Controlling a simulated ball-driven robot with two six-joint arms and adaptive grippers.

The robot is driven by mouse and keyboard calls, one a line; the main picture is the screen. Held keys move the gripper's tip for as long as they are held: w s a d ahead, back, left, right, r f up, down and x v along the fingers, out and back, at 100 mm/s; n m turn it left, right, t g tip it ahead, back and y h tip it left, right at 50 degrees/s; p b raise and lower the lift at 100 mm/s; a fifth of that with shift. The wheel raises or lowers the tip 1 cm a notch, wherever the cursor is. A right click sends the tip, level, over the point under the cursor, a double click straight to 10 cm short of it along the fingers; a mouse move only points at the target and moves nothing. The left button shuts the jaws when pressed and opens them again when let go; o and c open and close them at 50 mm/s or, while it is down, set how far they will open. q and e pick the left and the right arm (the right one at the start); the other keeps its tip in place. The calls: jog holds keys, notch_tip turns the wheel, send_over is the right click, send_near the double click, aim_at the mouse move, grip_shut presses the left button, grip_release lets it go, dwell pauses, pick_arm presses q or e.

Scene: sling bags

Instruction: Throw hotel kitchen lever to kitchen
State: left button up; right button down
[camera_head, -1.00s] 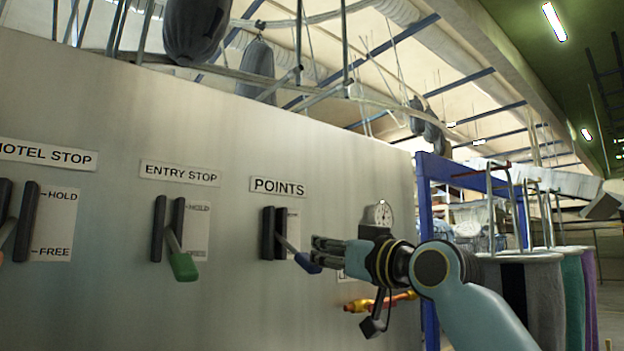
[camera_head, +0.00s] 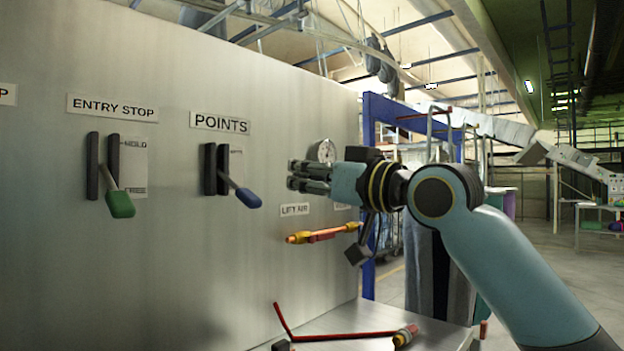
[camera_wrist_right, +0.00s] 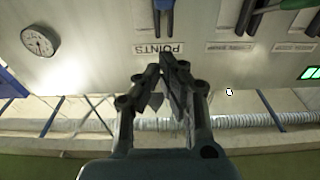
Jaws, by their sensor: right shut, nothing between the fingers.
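The lever under the POINTS label (camera_head: 220,123) has a blue handle (camera_head: 248,197), tilted down and out from its dark slot plate. No label reading "hotel kitchen" is legible, and marks beside this lever are too small to read. The blue handle also shows at the top edge of the right wrist view (camera_wrist_right: 163,5), which is upside down. My right gripper (camera_head: 293,177) is shut and empty, fingers pointing left, to the right of the blue handle and apart from it. Its fingers show in the right wrist view (camera_wrist_right: 165,62). My left gripper is not in view.
A green-handled lever (camera_head: 120,204) under ENTRY STOP is at left. A gauge (camera_head: 323,151), an orange-yellow valve (camera_head: 322,235) and a LIFT AIR label (camera_head: 295,209) are near my right gripper. A shelf with a red rod (camera_head: 350,337) juts out below. A blue frame (camera_head: 368,275) stands at right.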

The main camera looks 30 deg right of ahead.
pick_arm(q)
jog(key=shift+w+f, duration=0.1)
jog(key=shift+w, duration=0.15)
pick_arm(e)
jog(key=shift+v, duration=1.15)
jog(key=shift+a+r, duration=0.1)
